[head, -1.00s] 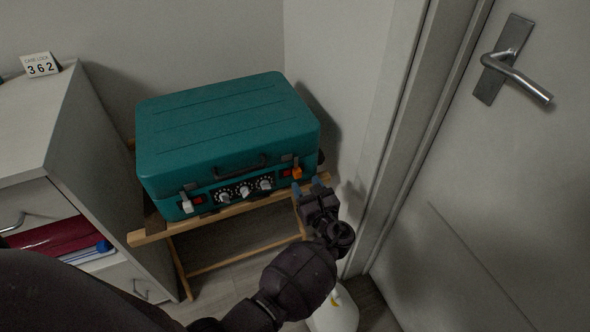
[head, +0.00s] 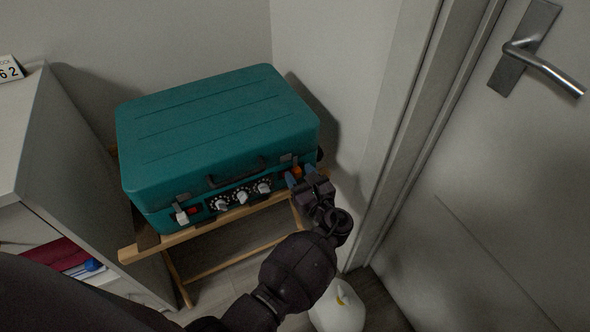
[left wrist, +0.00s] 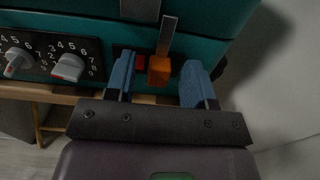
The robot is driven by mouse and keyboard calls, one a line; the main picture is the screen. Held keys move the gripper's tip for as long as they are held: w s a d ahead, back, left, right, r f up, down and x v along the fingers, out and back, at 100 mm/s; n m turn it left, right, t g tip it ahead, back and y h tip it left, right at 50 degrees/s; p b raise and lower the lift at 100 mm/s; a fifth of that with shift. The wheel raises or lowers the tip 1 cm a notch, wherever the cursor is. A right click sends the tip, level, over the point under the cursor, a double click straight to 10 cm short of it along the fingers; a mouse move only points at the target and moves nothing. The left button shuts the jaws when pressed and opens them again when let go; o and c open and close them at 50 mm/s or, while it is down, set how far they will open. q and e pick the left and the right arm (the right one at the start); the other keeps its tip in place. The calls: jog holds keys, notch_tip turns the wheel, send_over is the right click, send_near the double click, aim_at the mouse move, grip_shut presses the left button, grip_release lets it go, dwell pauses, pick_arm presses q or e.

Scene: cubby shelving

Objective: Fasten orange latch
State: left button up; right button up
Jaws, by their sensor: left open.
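A teal case (head: 215,125) lies closed on a wooden folding stand. The orange latch (head: 297,173) is at the right of its front face, partly behind my left gripper (head: 304,178). A white latch (head: 181,215) is at the left of the front face. My right gripper is not in view.
Dials (head: 242,196) and a handle (head: 237,173) are on the case front between the latches. The wooden stand (head: 128,254) is below. A cabinet (head: 75,185) stands left, a door (head: 500,190) right, and a white object (head: 338,311) on the floor.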

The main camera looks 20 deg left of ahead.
pick_arm(q)
jog(key=shift+w+a, duration=0.1)
jog(key=shift+a, duration=0.05)
dwell(0.3)
grip_shut()
